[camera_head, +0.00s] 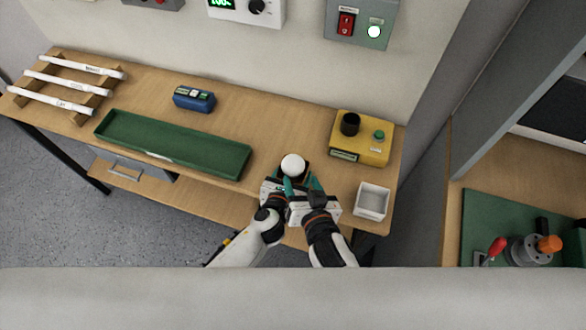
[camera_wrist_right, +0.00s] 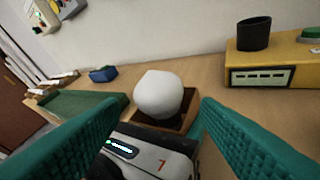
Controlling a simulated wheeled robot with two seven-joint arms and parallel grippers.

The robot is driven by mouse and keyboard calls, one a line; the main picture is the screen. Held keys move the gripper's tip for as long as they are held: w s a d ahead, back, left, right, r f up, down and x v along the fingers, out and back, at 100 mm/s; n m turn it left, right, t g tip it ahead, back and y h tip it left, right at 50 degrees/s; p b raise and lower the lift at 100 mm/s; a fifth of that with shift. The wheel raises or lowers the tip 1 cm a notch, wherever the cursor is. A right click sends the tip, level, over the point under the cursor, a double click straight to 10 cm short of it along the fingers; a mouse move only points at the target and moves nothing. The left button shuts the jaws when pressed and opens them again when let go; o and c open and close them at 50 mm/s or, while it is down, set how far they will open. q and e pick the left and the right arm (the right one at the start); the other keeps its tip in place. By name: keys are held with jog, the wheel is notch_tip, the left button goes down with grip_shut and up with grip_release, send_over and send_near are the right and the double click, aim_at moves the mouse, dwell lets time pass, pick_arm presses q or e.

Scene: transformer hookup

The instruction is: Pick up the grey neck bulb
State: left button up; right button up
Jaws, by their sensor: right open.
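A white and black gripper body shows below the bulb in the wrist view.
A yellow box (camera_head: 361,138) with a black socket and green button stands right. A small white bin (camera_head: 372,201) is at the front right. A long green tray (camera_head: 172,143), a blue device (camera_head: 194,98) and a wooden rack (camera_head: 42,101) with white tubes are left.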

aim_at(296, 171)
jog(key=shift+x, duration=3.1)
jog(key=shift+r, duration=0.25)
jog(key=c, duration=0.6)
notch_tip(296, 171, up, 10)
jog(key=shift+r, duration=0.1)
jog(key=shift+c, duration=0.2)
pick_arm(q)
jog(key=o, duration=1)
